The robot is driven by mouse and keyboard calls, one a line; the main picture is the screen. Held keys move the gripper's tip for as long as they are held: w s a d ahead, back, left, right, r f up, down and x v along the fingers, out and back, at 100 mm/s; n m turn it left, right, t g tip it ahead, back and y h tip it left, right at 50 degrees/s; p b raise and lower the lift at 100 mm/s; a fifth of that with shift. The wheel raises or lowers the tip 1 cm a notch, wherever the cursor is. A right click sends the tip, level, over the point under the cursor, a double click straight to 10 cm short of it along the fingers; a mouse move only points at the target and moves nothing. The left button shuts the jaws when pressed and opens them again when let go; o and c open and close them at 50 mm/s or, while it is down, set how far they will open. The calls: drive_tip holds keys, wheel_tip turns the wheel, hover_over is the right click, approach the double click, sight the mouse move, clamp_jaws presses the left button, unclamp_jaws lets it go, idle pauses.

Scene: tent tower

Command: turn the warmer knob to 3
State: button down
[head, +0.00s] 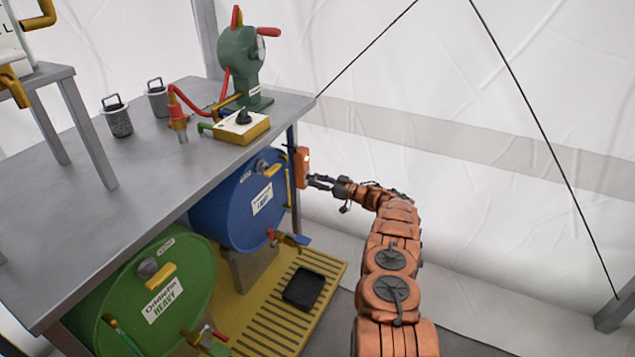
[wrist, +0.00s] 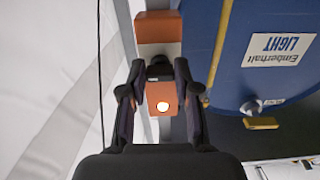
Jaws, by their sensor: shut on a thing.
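The warmer is an orange box (head: 301,165) on the table leg beside the blue barrel; its orange face also shows in the wrist view (wrist: 158,27). A round lamp (wrist: 163,106) on it glows. The black knob (wrist: 159,73) sits between my fingertips in the wrist view. My gripper (head: 317,181) reaches the box from the right and is shut on the knob; the fingers also show in the wrist view (wrist: 160,69). The knob's pointer and any numbers around it cannot be made out.
A green barrel (head: 195,275) stands nearer. The grey table (head: 130,175) spans above them. Open floor and tent wall lie to the right.

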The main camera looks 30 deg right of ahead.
drive_tip(key=shift+f, duration=0.15)
drive_tip(key=c, duration=0.8)
unclamp_jaws()
drive_tip(key=shift+c, duration=0.2)
drive_tip(key=v, duration=1.2)
drive_tip(key=shift+a, duration=0.1)
